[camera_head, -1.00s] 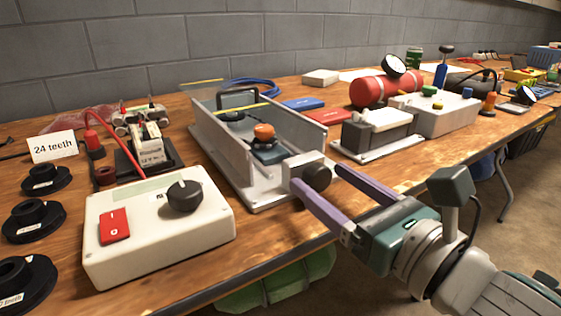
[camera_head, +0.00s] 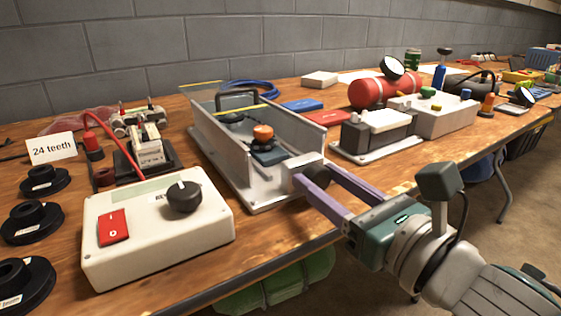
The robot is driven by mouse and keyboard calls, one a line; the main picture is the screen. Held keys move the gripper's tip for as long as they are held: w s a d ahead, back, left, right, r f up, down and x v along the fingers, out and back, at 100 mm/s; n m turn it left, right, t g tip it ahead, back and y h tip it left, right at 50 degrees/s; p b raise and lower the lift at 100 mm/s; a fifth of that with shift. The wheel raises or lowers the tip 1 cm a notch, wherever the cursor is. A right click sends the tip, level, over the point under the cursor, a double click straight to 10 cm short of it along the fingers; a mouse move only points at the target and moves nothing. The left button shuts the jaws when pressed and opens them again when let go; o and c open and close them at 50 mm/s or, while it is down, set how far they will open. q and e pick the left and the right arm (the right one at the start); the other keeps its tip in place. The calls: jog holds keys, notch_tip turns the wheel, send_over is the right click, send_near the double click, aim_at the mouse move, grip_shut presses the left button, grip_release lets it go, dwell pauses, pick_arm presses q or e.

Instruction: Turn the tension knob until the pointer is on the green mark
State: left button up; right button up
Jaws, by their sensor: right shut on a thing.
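A black knob (camera_head: 318,176) sits on the near end block of a grey metal channel fixture (camera_head: 262,197) on the bench. My right gripper (camera_head: 315,171) comes in from the lower right, and its two purple fingers are shut on this knob, one on either side. The fingers partly hide the knob. Inside the channel stands a dark block with an orange round cap (camera_head: 263,132). I cannot make out a pointer or a green mark on the fixture. My left gripper is not in view.
A white box (camera_head: 150,245) with a red switch and black dial stands left of the fixture. A grey-and-white device (camera_head: 377,135) on a plate stands close to its right. Black flanged parts (camera_head: 35,222) line the left edge. Open floor lies beyond the bench's front edge.

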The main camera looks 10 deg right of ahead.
grip_shut()
jog(key=shift+m, duration=0.4)
